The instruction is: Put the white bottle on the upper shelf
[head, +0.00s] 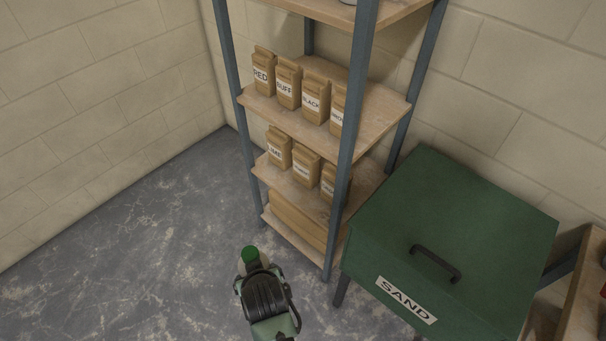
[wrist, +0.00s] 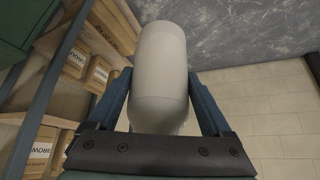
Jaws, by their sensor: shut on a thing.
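The white bottle (wrist: 160,70) fills the middle of the wrist view, between the two blue fingers of my gripper (wrist: 158,90), which is shut on it. In the head view my gripper (head: 258,272) is in front of the shelf unit, at lower centre. The bottle's green cap (head: 250,254) shows there just beyond the gripper; most of its body is hidden. The shelf unit has grey-blue posts and wooden boards. Its top board (head: 400,10) is cut off by the picture's edge. The board below (head: 390,103) holds a row of labelled brown bags.
A lower board (head: 268,172) holds more brown bags (head: 306,168). A green SAND bin (head: 460,235) with a black handle stands right of the shelf unit. Part of a pale object (head: 347,2) shows on the top board. Open floor (head: 130,250) lies to the left.

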